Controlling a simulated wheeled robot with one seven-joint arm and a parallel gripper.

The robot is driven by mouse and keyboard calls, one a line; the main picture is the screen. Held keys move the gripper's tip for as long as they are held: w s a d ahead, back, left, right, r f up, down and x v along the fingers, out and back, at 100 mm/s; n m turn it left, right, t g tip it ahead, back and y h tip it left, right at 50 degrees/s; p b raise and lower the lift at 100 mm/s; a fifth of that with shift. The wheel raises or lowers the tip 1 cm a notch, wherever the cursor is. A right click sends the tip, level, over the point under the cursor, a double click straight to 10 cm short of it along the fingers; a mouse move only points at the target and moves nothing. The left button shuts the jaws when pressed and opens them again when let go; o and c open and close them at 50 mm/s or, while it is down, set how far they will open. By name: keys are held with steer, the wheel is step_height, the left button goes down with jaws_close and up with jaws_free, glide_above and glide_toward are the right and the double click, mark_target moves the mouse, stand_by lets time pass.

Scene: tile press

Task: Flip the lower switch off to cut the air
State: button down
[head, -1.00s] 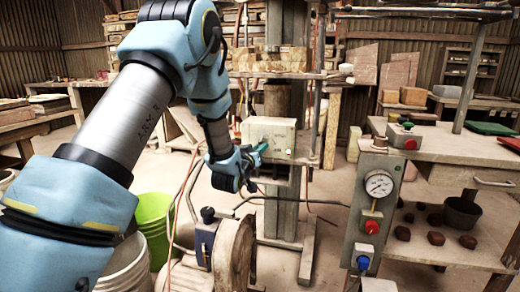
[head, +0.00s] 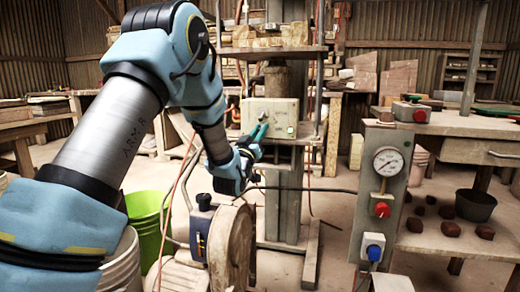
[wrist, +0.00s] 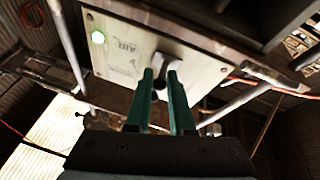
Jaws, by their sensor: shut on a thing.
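A pale switch box (head: 275,106) is mounted on the press column. In the wrist view the same box (wrist: 122,52) carries the word AIR and a lit green lamp (wrist: 98,37). A dark toggle lever (wrist: 160,82) sticks out from a plate on its face. My gripper (wrist: 161,75) has its two green fingers on either side of the lever, shut on it. In the head view my gripper (head: 261,130) is at the lower front of the box, and the lever is too small to make out.
A post with a gauge (head: 388,160), a red knob (head: 382,210) and a blue-and-white socket stands at the right, before a workbench. A motor with a wheel (head: 232,245) and buckets, one green (head: 150,222), stand below my arm. Hoses and cables hang around the column.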

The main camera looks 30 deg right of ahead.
step_height(320, 180, down, 2)
steer(key=m+t+h+b, duration=0.1)
steer(key=h+b, duration=0.3)
steer(key=b, duration=0.8)
steer(key=shift+d+t+b, duration=0.15)
steer(key=shift+t+b, duration=0.25)
steer(key=shift+t, duration=0.3)
steer(key=shift+w+r+m+h+b, duration=0.1)
steer(key=shift+m+h+b, duration=0.2)
steer(key=shift+h+b, duration=0.3)
steer(key=c, duration=0.8)
jaws_free()
steer(key=v, duration=1.1)
steer(key=shift+r, duration=0.15)
